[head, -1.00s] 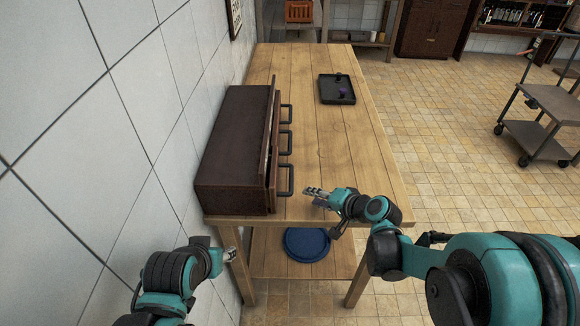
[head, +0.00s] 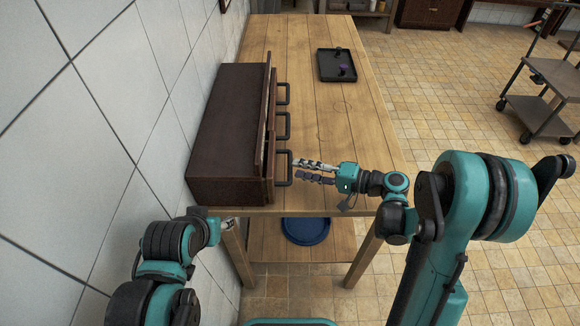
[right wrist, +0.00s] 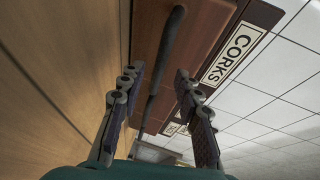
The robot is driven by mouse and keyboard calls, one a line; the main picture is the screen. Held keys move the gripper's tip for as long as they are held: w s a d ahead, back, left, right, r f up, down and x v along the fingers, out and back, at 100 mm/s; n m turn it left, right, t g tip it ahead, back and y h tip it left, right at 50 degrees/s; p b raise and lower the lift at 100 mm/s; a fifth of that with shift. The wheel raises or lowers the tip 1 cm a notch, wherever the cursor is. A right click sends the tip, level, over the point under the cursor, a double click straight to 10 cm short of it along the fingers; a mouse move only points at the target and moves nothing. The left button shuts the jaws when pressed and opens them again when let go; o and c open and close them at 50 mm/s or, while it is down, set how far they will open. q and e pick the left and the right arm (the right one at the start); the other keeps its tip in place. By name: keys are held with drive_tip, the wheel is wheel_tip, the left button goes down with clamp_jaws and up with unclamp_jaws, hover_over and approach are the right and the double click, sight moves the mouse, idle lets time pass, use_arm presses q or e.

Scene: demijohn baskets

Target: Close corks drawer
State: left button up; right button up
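The dark brown drawer cabinet (head: 225,130) stands against the wall on the wooden table, with several black handles on its right side. In the head view, the nearest handle (head: 285,168) is just left of my right gripper (head: 300,170), which is open and empty. The nearest drawer front seems to stand slightly out; its exact gap is unclear. My left gripper (head: 229,224) is low by the table's near left corner, its fingers too small to judge.
The wooden table (head: 330,120) is clear right of the cabinet. A blue round object (head: 306,230) lies on the lower shelf. A cart (head: 540,95) stands on the floor at right.

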sight(290, 165)
drive_tip(key=shift+b+x, duration=0.45)
drive_tip(key=shift+x, duration=1.8)
clamp_jaws()
drive_tip(key=shift+a, duration=0.35)
unclamp_jaws()
drive_tip(key=v, duration=1.2)
drive_tip(key=shift+a, duration=0.1)
